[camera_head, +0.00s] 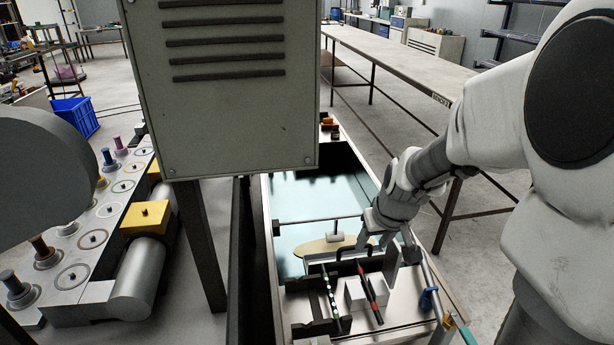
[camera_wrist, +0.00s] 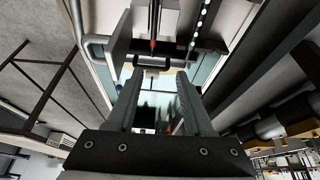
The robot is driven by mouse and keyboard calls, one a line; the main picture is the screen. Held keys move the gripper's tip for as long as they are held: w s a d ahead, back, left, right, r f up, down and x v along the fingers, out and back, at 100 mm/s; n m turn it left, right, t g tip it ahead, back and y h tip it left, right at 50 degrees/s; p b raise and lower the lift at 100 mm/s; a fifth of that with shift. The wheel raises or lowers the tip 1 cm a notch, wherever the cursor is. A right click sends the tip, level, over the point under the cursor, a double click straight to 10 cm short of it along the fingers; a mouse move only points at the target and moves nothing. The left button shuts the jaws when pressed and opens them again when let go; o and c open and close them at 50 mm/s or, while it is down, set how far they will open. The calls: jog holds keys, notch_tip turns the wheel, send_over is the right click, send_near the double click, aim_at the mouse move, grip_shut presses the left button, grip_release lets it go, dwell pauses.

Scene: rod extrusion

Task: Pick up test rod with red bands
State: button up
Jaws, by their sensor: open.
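The dark test rod with red bands (camera_head: 371,292) lies in the right part of the fixture at the near end of the tank, slightly slanted. In the wrist view, this rod (camera_wrist: 153,30) runs up from just beyond the fingertips, near the middle. A second rod with green and white bands (camera_head: 331,298) lies to its left; it also shows in the wrist view (camera_wrist: 198,25). My gripper (camera_head: 374,240) is at the far end of the red-banded rod. In the wrist view, my gripper (camera_wrist: 160,76) has its fingers apart with nothing held between them.
A black handle (camera_wrist: 150,63) crosses near the fingertips. The glassy tank (camera_head: 325,195) lies behind the fixture. A grey cabinet (camera_head: 225,90) hangs at upper left. A blue clamp-like part (camera_head: 428,299) is at the right. A long bench (camera_head: 400,60) stands behind.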

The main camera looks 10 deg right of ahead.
jog(key=d, duration=0.1)
jog(key=b, duration=0.4)
send_near(361, 271)
jog(key=shift+x, duration=0.85)
jog(key=shift+b+x, duration=1.25)
jog(key=shift+x, duration=1.85)
jog(key=shift+w, duration=0.1)
jog(key=shift+f, duration=0.2)
grip_shut()
